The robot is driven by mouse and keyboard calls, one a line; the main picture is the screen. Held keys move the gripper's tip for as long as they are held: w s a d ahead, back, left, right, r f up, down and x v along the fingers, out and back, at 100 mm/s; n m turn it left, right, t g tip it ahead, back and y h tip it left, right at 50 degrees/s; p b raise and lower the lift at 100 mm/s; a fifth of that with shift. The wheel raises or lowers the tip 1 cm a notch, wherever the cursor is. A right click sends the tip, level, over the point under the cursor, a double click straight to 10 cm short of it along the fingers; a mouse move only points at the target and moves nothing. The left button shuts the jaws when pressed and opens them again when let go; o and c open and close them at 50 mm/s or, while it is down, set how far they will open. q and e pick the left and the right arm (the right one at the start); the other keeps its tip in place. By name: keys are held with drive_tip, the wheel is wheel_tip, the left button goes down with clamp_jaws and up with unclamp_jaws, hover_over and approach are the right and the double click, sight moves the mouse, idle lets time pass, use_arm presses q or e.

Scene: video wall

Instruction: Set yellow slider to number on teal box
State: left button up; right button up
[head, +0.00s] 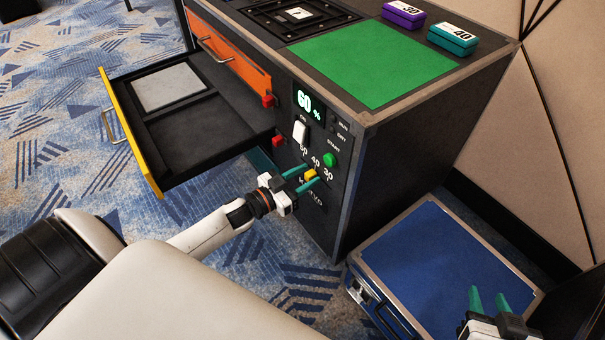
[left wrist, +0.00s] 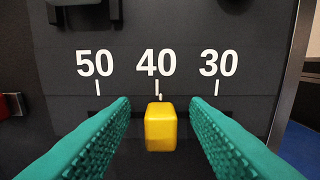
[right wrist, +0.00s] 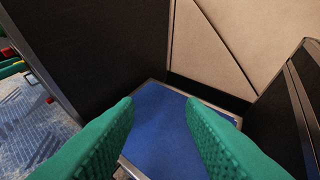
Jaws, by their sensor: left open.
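The teal box (head: 453,39) on the cabinet top is marked 40. The yellow slider (left wrist: 160,127) sits under the 40 mark in the left wrist view, with 50 to its left and 30 to its right. It also shows in the head view as a small yellow knob (head: 311,174). My left gripper (head: 304,178) is open, its green fingers on either side of the slider, with gaps visible on both sides. My right gripper (head: 489,300) is open and empty above the blue case.
A purple box (head: 403,14) marked 30 stands beside the teal one. A drawer with a yellow front (head: 129,133) is pulled out left of the panel. The panel has a display (head: 308,102) reading 60 %, a white switch (head: 300,132) and a green button (head: 330,159). A blue case (head: 430,265) lies on the floor.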

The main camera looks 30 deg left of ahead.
use_arm(q)
drive_tip(key=shift+s, duration=0.1)
drive_tip(key=shift+s+a, duration=0.15)
drive_tip(key=shift+s, duration=0.15)
drive_tip(key=p+v, duration=0.2)
drive_tip(key=v, duration=0.9)
drive_tip(key=shift+p, duration=0.35)
use_arm(e)
drive_tip(key=s+d+f+g+h, duration=0.1)
drive_tip(key=s+f+g, duration=0.1)
drive_tip(key=s, duration=0.3)
drive_tip(key=s+d+f+g, duration=0.2)
drive_tip(key=s+f+g, duration=0.1)
drive_tip(key=s+g, duration=0.1)
drive_tip(key=shift+s+d+f+g+h, duration=0.3)
drive_tip(key=shift+s+f+g+h, duration=0.1)
drive_tip(key=shift+g, duration=0.2)
drive_tip(key=shift+w, duration=0.1)
